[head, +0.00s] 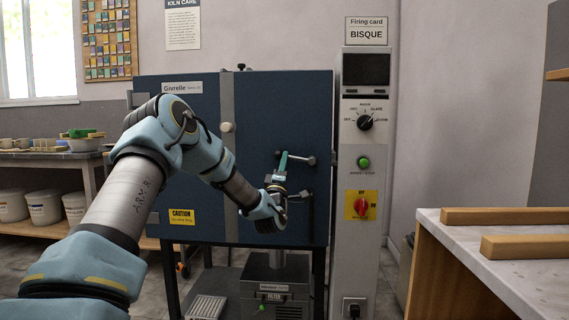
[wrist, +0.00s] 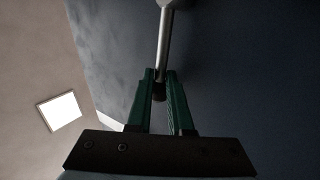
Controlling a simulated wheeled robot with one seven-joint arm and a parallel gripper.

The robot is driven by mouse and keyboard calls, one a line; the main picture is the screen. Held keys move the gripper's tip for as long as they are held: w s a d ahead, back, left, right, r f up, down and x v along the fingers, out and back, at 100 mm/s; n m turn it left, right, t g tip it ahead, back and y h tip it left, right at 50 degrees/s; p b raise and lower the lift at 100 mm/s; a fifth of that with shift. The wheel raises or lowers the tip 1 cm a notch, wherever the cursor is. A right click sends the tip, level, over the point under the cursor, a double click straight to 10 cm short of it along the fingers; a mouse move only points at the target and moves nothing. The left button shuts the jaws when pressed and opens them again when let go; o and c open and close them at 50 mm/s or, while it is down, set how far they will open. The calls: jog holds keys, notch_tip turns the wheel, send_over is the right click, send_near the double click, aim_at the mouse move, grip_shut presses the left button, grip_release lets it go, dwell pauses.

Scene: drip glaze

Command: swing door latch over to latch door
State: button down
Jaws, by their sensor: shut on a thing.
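The kiln door (head: 290,110) is a dark blue panel and looks closed against the kiln. The door latch (head: 299,158) is a metal bar with a dark round end, at the right part of the door. In the wrist view the latch bar (wrist: 165,45) comes down from the top, with its dark tip between the fingers. My gripper (head: 283,161) has green fingers and is shut on the latch bar near its end; it also shows in the wrist view (wrist: 160,88). My fingers hide part of the bar in the head view.
A control column (head: 363,250) with a dial, green button and red switch stands right of the door. A pale worktop (head: 510,275) with wooden strips is at the right. A grey filter unit (head: 272,298) stands below the kiln. White buckets (head: 44,207) are at the left.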

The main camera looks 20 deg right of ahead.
jog(key=shift+w+a, duration=0.35)
jog(key=shift+a, duration=0.1)
jog(key=c, duration=1)
grip_release()
jog(key=shift+o, duration=1.3)
jog(key=shift+s+d, duration=0.1)
jog(key=shift+d, duration=0.05)
jog(key=shift+f, duration=0.1)
jog(key=v, duration=1.1)
jog(key=shift+b, duration=0.4)
jog(key=shift+d, duration=0.1)
